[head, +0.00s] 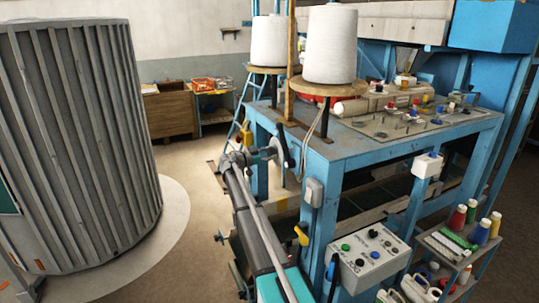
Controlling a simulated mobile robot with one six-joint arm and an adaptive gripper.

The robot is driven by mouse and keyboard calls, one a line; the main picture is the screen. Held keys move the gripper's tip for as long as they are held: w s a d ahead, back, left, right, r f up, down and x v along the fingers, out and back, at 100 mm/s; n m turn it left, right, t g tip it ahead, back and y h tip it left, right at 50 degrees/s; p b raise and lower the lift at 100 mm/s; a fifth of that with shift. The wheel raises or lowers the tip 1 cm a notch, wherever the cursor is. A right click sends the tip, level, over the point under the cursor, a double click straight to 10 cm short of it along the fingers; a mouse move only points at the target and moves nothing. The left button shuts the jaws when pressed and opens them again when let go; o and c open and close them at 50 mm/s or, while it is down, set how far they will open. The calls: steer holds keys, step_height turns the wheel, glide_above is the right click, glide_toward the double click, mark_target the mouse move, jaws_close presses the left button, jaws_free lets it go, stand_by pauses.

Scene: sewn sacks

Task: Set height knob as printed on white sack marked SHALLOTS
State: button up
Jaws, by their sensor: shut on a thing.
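No white sack and no SHALLOTS print can be made out in the head view. Several controls show, but I cannot tell which is the height knob. A grey control box (368,258) on the front of the blue frame carries black, green and red knobs or buttons. A small white box (427,165) with a blue knob sits on the frame's right side. A panel (395,124) on the tabletop has several small coloured and black knobs.
Two white thread cones (330,45) stand on wooden discs above the blue table (350,150). A large grey ribbed drum (80,140) fills the left. A cart (455,250) with spools and bottles stands right. Floor (185,170) shows between.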

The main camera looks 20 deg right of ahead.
steer(key=shift+m, duration=0.7)
steer(key=o, duration=1.1)
steer(key=shift+o, duration=0.2)
